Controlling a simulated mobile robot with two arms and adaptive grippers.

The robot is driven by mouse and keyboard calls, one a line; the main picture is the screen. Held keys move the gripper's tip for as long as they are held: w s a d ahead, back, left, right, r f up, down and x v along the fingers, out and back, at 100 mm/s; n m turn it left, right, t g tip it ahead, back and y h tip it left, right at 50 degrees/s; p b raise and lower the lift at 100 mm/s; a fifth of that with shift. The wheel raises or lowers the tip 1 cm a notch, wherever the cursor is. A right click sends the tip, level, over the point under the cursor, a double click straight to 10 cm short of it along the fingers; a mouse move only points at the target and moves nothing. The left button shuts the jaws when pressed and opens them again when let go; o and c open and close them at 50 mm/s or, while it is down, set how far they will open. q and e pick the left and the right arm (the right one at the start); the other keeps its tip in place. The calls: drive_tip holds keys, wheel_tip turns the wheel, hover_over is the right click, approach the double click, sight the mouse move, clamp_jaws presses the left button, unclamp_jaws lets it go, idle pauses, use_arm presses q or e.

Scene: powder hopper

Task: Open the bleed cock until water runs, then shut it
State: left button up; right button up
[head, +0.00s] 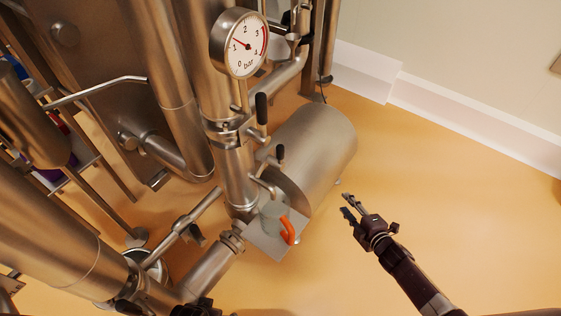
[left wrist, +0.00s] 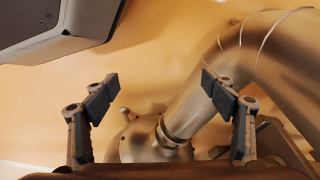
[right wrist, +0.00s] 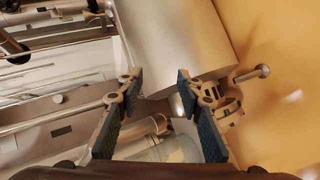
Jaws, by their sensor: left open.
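Two levers with black grips show in the head view, an upper one (head: 262,108) on the vertical pipe and a lower one (head: 280,152) beside the horizontal steel cylinder. I cannot tell which is the bleed cock. No running water shows. My left gripper (left wrist: 160,88) is open and empty, barely visible at the head view's bottom edge.
A round pressure gauge (head: 239,43) with its needle near 1 bar sits above the levers. A steel cylinder (head: 318,150) lies behind the jug. Thick pipes (head: 60,235) crowd the left. The orange floor (head: 450,190) at the right is clear up to the wall.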

sight(280, 149)
drive_tip(key=w+a+r+n+t+y+b, duration=0.1)
drive_tip(key=w+a+r+n+y+b, duration=0.25)
drive_tip(key=r+n, duration=0.25)
drive_tip(key=w+a+r+n+y+b, duration=0.2)
drive_tip(key=w+a+r+n+y, duration=0.15)
drive_tip(key=r+n, duration=0.3)
drive_tip(key=s+a+r+n+g+y+b, duration=0.5)
drive_tip(key=a+r+n, duration=0.5)
drive_tip(key=n, duration=0.7)
use_arm(q)
drive_tip(key=w+r+t, duration=0.1)
drive_tip(key=w+r, duration=0.1)
drive_tip(key=r, duration=0.6)
drive_tip(key=w+d+r+t+b, duration=0.1)
drive_tip(key=w+r, duration=0.2)
drive_tip(key=r, duration=0.5)
drive_tip(key=shift+w, duration=0.2)
use_arm(e)
drive_tip(key=shift+g, duration=0.6)
drive_tip(key=x, duration=0.4)
drive_tip(key=w+x, duration=0.1)
drive_tip(key=x, duration=0.1)
drive_tip(key=shift+d+r, duration=0.1)
drive_tip(key=shift+r, duration=0.2)
use_arm(q)
drive_tip(key=shift+d, duration=0.1)
use_arm(e)
drive_tip(key=shift+c, duration=0.7)
clamp_jaws()
